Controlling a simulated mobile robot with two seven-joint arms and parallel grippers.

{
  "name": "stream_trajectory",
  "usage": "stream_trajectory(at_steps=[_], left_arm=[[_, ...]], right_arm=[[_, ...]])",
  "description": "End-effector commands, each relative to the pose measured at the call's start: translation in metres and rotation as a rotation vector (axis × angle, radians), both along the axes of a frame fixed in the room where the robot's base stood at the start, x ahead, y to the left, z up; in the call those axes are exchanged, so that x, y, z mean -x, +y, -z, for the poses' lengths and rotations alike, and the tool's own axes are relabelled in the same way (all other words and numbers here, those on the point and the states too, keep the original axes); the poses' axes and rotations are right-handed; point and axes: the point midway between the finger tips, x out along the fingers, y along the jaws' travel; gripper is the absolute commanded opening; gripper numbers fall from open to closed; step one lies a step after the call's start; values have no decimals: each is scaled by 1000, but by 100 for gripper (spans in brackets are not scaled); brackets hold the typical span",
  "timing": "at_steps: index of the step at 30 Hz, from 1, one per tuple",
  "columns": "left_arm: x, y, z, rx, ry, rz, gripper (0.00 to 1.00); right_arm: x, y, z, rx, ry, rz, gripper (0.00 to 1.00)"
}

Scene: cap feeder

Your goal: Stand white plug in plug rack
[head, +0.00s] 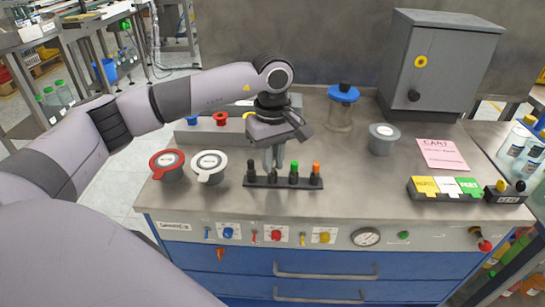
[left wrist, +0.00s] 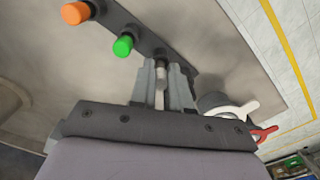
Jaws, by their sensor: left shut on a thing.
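The plug rack (head: 262,183) is a dark bar near the front of the bench. A black plug, a green plug (head: 294,172) and an orange plug (head: 316,173) stand upright in it. My left gripper (head: 273,163) points down over the rack, between the black and green plugs. It is shut on the white plug (left wrist: 161,73), which shows pale between the fingers in the left wrist view. The plug's dark lower part (head: 273,178) is at the rack, in line with the others. I cannot tell whether it is fully seated. My right gripper is not in view.
Red-lidded (head: 167,164) and white-lidded (head: 209,166) cups stand left of the rack. A grey cup (head: 383,138), a blue-topped jar (head: 342,105) and a grey cabinet (head: 437,65) stand behind right. Coloured label blocks (head: 446,188) are at right. The bench between is clear.

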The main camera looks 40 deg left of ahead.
Motion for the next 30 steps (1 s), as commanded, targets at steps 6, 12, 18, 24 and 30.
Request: stream_trajectory(at_steps=[6, 12, 18, 24, 30], left_arm=[[0, 0, 6, 0, 0, 0, 0], [0, 0, 6, 0, 0, 0, 0], [0, 0, 6, 0, 1, 0, 46], [0, 0, 6, 0, 1, 0, 46], [-1, 0, -10, 1, -3, 0, 46]], right_arm=[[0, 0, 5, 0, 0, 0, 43], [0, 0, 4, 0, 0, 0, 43], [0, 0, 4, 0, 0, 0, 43], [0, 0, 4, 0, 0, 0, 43], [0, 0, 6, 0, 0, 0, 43]])
